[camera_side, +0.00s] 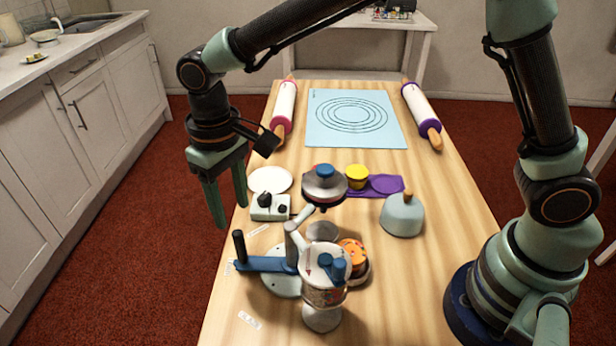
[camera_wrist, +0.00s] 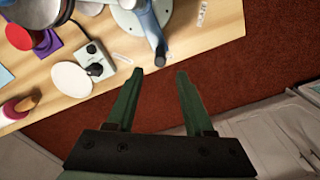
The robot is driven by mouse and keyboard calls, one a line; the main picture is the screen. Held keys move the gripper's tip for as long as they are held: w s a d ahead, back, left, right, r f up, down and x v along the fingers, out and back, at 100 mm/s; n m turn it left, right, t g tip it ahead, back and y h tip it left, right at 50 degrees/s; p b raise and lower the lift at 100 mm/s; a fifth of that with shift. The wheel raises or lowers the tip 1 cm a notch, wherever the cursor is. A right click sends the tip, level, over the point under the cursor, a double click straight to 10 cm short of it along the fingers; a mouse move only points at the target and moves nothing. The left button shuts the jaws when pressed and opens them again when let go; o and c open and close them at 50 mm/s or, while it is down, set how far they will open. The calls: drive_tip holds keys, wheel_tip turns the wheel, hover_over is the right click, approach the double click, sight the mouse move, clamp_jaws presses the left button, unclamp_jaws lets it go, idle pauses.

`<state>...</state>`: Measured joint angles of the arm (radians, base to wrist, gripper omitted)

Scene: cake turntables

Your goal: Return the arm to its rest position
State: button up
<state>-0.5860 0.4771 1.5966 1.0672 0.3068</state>
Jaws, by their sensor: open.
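My gripper (camera_side: 226,205) hangs downward in the side view, just off the left edge of the wooden table, near the white disc and the control box. Its two green fingers are spread apart with nothing between them. The wrist view also shows my gripper (camera_wrist: 158,82) open and empty, with the red floor behind the fingers and the table edge just beyond their tips. My arm reaches across from the base at the right, bent at the elbow above the table.
The table (camera_side: 225,315) holds a control box (camera_side: 268,208), a white disc (camera_side: 270,180), a blue-armed turntable (camera_side: 265,264), a decorated cup (camera_side: 324,285), a grey dome (camera_side: 402,215) and two rolling pins (camera_side: 284,105). A blue mat (camera_side: 322,133) lies at the back. Cabinets (camera_side: 90,110) stand left.

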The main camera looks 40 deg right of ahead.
drive_tip(key=shift+r, duration=0.6)
